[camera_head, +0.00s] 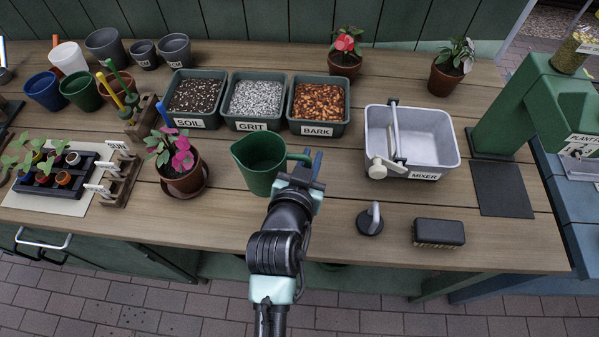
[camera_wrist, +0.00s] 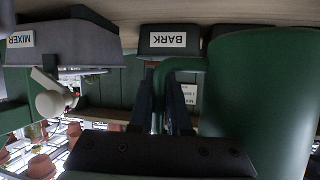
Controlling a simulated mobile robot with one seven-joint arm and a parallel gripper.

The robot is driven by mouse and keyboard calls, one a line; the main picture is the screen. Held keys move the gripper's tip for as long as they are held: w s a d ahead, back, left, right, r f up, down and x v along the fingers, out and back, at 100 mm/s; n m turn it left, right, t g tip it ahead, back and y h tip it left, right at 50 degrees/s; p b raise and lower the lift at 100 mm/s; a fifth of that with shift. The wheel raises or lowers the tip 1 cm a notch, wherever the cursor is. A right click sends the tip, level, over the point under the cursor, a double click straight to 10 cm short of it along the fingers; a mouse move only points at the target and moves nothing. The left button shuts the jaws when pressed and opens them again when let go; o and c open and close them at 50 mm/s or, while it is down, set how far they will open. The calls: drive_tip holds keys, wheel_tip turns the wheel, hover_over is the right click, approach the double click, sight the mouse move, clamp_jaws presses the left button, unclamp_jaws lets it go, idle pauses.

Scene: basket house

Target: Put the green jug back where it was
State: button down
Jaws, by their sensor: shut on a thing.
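The green jug (camera_head: 259,165) stands upright near the middle of the wooden bench, in front of the GRIT and BARK bins, with its open mouth up and its handle to the right. My gripper (camera_head: 306,168) is shut on the handle from the right front. In the wrist view, which is upside down, the jug (camera_wrist: 262,95) fills the right side, and my gripper's fingers (camera_wrist: 162,100) close around its green handle. I cannot tell whether the jug's base touches the bench.
SOIL (camera_head: 196,99), GRIT (camera_head: 256,101) and BARK (camera_head: 319,105) bins stand behind. A potted pink-flowered plant (camera_head: 183,167) is close left of the jug. The MIXER tub (camera_head: 440,140) is right. A small grey-handled tool (camera_head: 370,219) and a black brush (camera_head: 438,232) lie front right.

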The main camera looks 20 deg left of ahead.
drive_tip(key=shift+f+b, duration=0.3)
drive_tip(key=shift+f, duration=2.9)
drive_tip(key=shift+f, duration=0.2)
drive_tip(key=c, duration=0.9)
unclamp_jaws()
drive_tip(key=shift+r, duration=0.3)
drive_tip(key=v, duration=1)
drive_tip(key=shift+s, duration=0.4)
drive_tip(key=shift+s+d+r, duration=0.1)
drive_tip(key=shift+s+r, duration=0.2)
drive_tip(key=shift+s, duration=0.25)
